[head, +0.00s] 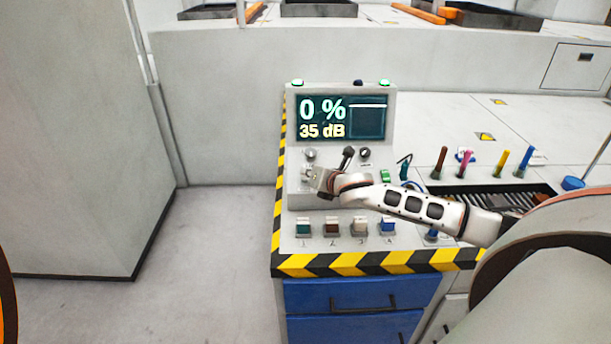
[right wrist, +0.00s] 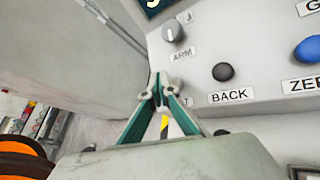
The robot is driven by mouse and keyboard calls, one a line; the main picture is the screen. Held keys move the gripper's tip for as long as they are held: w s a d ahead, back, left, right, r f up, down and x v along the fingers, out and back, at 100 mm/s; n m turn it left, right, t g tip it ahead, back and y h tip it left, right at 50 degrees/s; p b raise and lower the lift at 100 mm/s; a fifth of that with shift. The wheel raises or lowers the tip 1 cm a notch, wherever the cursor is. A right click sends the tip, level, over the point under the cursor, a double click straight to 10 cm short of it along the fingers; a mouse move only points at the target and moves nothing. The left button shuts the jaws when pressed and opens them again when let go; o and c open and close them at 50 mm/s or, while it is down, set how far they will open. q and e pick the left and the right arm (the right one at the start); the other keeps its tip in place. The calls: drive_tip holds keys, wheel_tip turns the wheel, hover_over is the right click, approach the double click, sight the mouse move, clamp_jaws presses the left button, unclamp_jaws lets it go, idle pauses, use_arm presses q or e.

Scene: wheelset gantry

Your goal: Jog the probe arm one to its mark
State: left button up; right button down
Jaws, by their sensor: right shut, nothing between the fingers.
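The grey control console (head: 300,95) stands on a bench with a yellow-and-black striped edge. Its screen (head: 343,118) reads "0 %" and "35 dB". My right gripper (head: 320,182) is at the left part of the console's panel, covering some controls. In the right wrist view its fingers (right wrist: 160,88) are shut and empty, below the ARM knob (right wrist: 173,31) and left of the black BACK button (right wrist: 223,72). A label ending in "T" is partly hidden by the fingers. A blue button (right wrist: 308,48) sits farther right. My left gripper and the probe arm are not identifiable.
A small lever (head: 347,155) stands up on the console. Several coloured switches (head: 331,229) line the bench front. Upright coloured handles (head: 502,161) stand to the right behind my arm. A large grey cabinet (head: 70,130) is at the left, with free floor between.

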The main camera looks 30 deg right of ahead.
drive_tip(key=r+p, duration=0.1)
drive_tip(key=p, duration=0.1)
drive_tip(key=s+r+p, duration=0.1)
drive_tip(key=shift+a+r+p, duration=0.3)
drive_tip(key=shift+s+a+r+p, duration=0.15)
drive_tip(key=shift+s+r+p, duration=0.05)
drive_tip(key=shift+r+p, duration=0.25)
drive_tip(key=shift+s+a+r+p, duration=0.1)
drive_tip(key=shift+s+r+p, duration=0.15)
drive_tip(key=shift+r, duration=0.25)
drive_tip(key=shift+w, duration=0.1)
idle(0.9)
